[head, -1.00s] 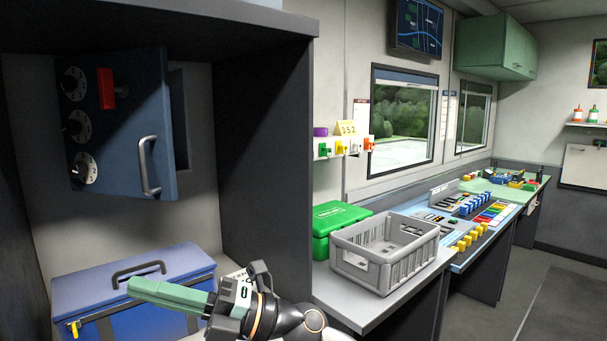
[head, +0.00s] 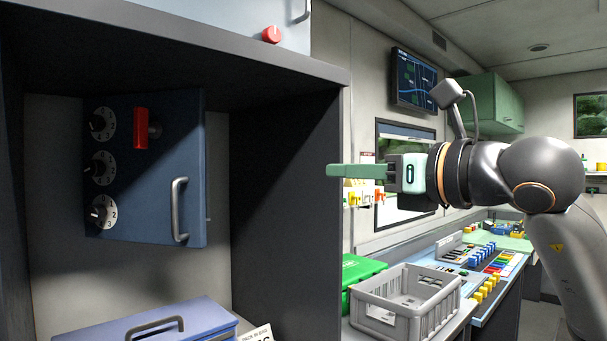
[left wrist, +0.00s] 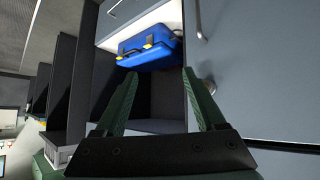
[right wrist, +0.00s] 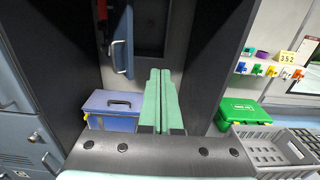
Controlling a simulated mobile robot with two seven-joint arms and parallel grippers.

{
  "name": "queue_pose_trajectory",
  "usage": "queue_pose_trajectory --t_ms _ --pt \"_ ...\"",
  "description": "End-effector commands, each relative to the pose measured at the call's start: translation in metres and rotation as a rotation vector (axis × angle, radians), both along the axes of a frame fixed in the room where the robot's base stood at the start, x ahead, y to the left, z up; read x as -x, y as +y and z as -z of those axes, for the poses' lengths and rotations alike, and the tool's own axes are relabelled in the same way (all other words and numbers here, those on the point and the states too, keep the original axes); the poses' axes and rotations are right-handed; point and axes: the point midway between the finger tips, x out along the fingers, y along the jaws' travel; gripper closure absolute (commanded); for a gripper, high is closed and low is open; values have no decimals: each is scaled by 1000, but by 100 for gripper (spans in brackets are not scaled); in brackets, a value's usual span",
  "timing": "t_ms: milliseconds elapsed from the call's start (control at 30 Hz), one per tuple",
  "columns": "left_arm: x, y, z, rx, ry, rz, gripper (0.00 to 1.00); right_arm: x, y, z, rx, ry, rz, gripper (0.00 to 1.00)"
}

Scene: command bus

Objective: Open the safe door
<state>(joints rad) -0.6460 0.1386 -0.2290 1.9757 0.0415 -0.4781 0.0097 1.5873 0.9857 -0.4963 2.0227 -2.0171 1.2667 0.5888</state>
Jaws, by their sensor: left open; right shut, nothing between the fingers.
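The safe door (head: 150,195) is a dark blue panel in the grey cabinet at the left of the head view. It carries several white dials, a red lever (head: 140,128) and a grey bar handle (head: 179,208). It stands ajar, its handle edge swung outward; the right wrist view shows a dark opening (right wrist: 150,28) beside it. My right gripper (head: 330,170) is shut and empty, right of the door and apart from it, by the cabinet's side wall. My left gripper (left wrist: 160,76) is open and empty in the left wrist view, pointing toward the cabinets; the head view does not show it.
A blue case (head: 170,325) lies below the door. The cabinet side wall (head: 285,190) stands between door and counter. A grey crate (head: 405,300) and green box (head: 360,268) sit on the counter. A red knob (head: 271,35) juts out above the cabinet.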

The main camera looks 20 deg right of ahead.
Motion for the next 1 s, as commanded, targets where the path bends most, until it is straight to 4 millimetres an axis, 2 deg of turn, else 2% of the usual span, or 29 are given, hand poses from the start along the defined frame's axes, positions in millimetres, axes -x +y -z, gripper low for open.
queue_pose_trajectory --t_ms 267,767,1000 --pt "1 0 -6 -1 1 -1 28 -18 8 -2 -1 5 -5 100" --pt "13 21 -22 -25 6 -38 28 -89 34 -2 -1 6 -7 100" --pt "13 25 -42 -27 2 -46 28 -123 46 -4 -1 5 -7 100"
